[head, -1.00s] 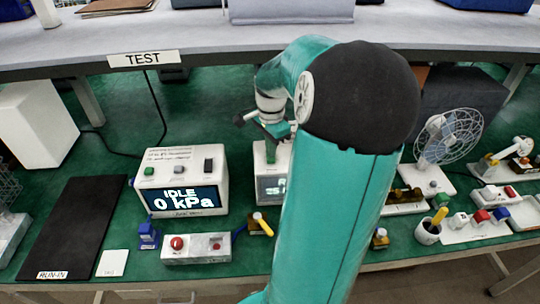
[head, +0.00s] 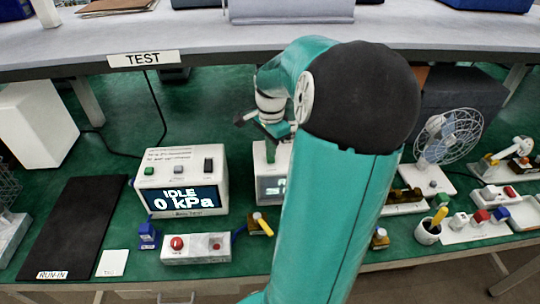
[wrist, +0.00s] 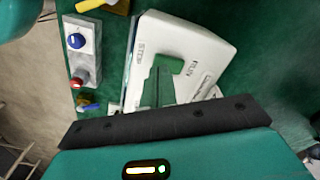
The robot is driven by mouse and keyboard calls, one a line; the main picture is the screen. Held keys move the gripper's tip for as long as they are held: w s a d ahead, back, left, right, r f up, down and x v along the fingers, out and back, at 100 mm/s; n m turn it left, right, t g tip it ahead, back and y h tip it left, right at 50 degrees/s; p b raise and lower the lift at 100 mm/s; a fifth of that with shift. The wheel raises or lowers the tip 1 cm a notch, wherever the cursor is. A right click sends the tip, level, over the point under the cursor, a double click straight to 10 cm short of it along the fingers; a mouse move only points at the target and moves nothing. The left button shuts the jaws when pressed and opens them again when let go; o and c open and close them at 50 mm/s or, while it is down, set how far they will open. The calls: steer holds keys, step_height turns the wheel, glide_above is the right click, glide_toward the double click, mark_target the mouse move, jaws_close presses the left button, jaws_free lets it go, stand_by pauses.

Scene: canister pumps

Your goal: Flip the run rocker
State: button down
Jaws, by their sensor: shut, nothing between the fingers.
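A white box (wrist: 165,28) with STOP and RUN printed on its top fills the middle of the wrist view. In the head view the box (head: 268,187) stands behind my arm, its lit screen partly covered. My gripper (head: 270,152) is shut and empty, its green fingers pointing down at the box top. In the wrist view my gripper (wrist: 166,66) lies between the two labels. The run rocker is hidden behind the fingers, so its position and any contact cannot be told.
A meter (head: 180,180) reading IDLE 0 kPa stands to the left. A low panel with a red button (head: 196,248) sits in front of it. A black mat (head: 70,225) lies at far left. A fan (head: 449,137) and small parts stand to the right.

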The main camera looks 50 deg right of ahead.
mark_target(271, 159)
steer(key=shift+f, duration=0.95)
stand_by(0.6)
steer(key=shift+r, duration=3.5)
